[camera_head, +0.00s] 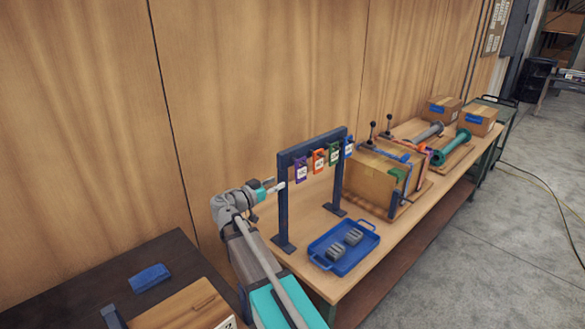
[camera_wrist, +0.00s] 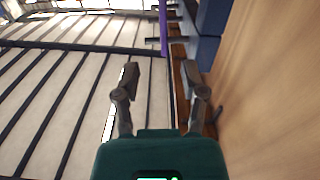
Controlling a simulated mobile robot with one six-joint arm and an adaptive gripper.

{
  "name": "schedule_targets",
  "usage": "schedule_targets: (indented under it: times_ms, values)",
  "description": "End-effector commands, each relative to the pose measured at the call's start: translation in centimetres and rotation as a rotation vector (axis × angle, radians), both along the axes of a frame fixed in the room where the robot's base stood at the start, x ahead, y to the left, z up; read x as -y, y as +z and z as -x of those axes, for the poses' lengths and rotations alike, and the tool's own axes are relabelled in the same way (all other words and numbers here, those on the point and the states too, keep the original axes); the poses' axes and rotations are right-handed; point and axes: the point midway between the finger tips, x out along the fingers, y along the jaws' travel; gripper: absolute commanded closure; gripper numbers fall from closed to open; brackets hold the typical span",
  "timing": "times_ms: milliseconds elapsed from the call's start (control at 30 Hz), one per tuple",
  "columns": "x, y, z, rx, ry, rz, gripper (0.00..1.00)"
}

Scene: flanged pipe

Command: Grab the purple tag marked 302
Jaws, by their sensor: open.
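The purple tag (camera_head: 301,171) hangs at the left end of a row on a dark blue rack (camera_head: 284,213); its white label is too small to read. My gripper (camera_head: 281,186) is close to the rack's left post, left of the purple tag and a little lower. In the wrist view, my gripper (camera_wrist: 160,75) has its fingers apart with nothing between them. A thin purple strip (camera_wrist: 163,28), likely the tag seen edge-on, shows beyond the fingertips near the dark blue rack (camera_wrist: 207,45). I see no contact with the tag.
Orange (camera_head: 319,161), green (camera_head: 334,153) and blue (camera_head: 348,147) tags hang right of the purple one. A blue tray (camera_head: 343,268) with grey blocks sits below on the wooden bench. The wooden wall is close behind.

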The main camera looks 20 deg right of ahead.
Motion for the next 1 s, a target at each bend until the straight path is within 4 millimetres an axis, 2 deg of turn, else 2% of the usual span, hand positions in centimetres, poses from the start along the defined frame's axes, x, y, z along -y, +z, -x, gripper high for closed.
schedule_targets:
  times_ms: [567, 767, 1000]
  values:
    - [-0.6, 0.0, -0.4, 0.0, 0.015, 0.0, 0.46]
    - [1.1, 0.0, -1.0, 0.0, 0.014, 0.0, 0.46]
    - [4.2, -0.1, -2.2, 0.0, 0.015, 0.0, 0.46]
